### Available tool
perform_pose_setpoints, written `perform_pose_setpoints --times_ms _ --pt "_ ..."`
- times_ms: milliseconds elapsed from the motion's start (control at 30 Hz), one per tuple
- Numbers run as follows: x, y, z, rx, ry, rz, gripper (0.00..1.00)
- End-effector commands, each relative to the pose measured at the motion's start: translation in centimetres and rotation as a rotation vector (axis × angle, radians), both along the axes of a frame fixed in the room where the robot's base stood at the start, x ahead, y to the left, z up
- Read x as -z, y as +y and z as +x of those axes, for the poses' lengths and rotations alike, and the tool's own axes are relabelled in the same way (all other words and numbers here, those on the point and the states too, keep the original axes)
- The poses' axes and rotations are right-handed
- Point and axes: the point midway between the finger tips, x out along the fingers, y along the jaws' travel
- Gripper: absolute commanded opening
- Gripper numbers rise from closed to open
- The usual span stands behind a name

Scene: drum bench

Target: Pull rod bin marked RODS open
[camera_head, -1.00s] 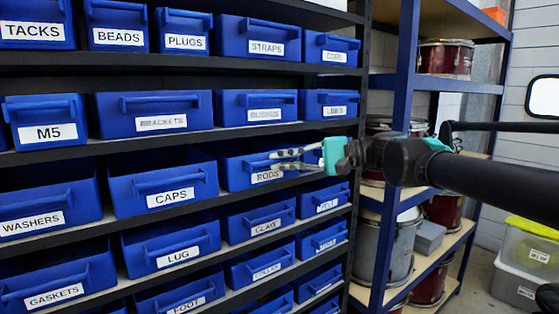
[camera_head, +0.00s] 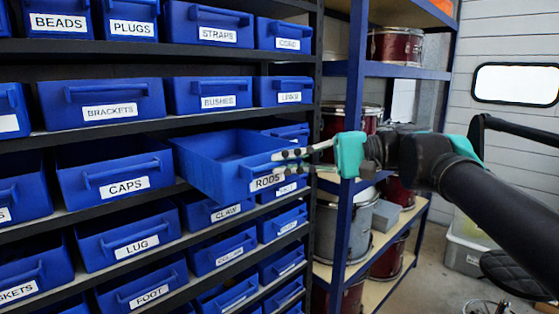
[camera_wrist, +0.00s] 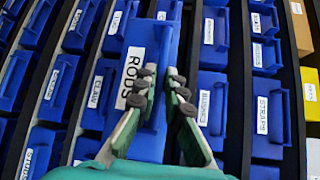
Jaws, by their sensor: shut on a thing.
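The blue rod bin (camera_head: 222,165) with the white RODS label sticks well out of its shelf row, and its empty-looking inside shows from above. My gripper (camera_head: 290,160) is at the bin's front, shut on its handle. In the wrist view the RODS bin (camera_wrist: 150,60) lies straight ahead, and the fingers of my gripper (camera_wrist: 160,88) stand on either side of the handle beside the label. The fingers hide part of the handle.
The bin marked CAPS (camera_head: 115,175) is left of the open bin, BUSHES (camera_head: 217,93) above and CLAW (camera_head: 222,208) below. A blue-framed shelf (camera_head: 352,110) with red drums (camera_head: 397,45) stands to the right.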

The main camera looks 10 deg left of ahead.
Motion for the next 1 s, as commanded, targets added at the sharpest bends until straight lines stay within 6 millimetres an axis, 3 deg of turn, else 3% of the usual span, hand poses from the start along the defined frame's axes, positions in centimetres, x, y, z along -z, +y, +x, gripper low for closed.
perform_pose_setpoints --times_ms 300,333,500,833,1000 --pt "0.0 0.0 0.0 0.000 0.000 -0.001 0.00" --pt "0.0 0.0 0.0 0.000 0.000 -0.001 0.10" --pt "0.0 0.0 0.0 0.000 0.000 0.000 0.30" --pt "0.0 -0.2 0.0 0.001 0.000 0.000 0.30" --pt "-0.1 -1.2 0.2 0.003 0.000 0.000 0.30"
